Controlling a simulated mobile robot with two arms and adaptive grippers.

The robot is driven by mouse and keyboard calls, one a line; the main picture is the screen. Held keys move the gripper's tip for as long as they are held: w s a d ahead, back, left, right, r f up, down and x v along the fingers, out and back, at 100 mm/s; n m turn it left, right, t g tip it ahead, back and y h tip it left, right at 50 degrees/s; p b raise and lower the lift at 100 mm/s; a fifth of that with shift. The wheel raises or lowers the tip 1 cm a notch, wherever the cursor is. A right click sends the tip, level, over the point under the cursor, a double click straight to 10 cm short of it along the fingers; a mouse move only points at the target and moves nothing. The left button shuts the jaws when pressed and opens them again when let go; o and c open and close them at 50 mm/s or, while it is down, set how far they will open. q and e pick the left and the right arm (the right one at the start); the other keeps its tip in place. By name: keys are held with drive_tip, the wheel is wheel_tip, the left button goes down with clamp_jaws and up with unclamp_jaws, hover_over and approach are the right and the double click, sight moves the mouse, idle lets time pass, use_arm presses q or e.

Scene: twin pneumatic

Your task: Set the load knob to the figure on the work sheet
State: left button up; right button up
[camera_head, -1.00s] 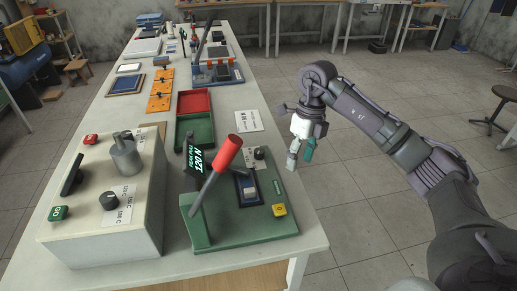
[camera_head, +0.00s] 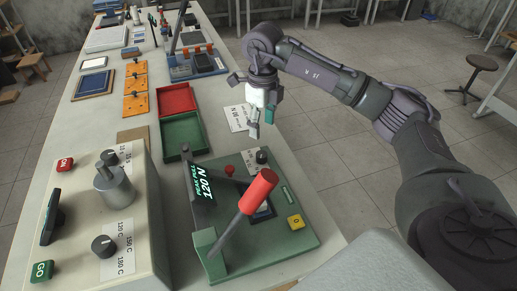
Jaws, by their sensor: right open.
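The green pull tester (camera_head: 282,242) stands at the near end of the bench. A small black knob (camera_head: 262,157) sits at its back edge beside a white label. My left gripper is out of view.
A tilted lever with a red grip (camera_head: 259,190) rises from the tester. A beige control box (camera_head: 134,247) with knobs and buttons stands left. A red tray (camera_head: 177,99) and a green tray (camera_head: 184,134) lie behind. Free floor is to the right.

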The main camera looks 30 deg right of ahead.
drive_tip(key=p, duration=0.1)
hover_over(262, 154)
wheel_tip(262, 154, down, 6)
drive_tip(key=shift+s+r, duration=0.1)
drive_tip(key=shift+r, duration=0.05)
wheel_tip(262, 154, down, 4)
drive_tip(key=shift+f+p, duration=0.1)
drive_tip(key=shift+p, duration=0.4)
drive_tip(key=shift+f, duration=0.65)
drive_tip(key=shift+c, duration=0.7)
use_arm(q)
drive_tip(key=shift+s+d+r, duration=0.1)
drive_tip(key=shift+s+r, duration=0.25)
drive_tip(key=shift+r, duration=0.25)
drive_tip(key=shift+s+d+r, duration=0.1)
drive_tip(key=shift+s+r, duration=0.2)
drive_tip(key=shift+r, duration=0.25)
use_arm(e)
clamp_jaws()
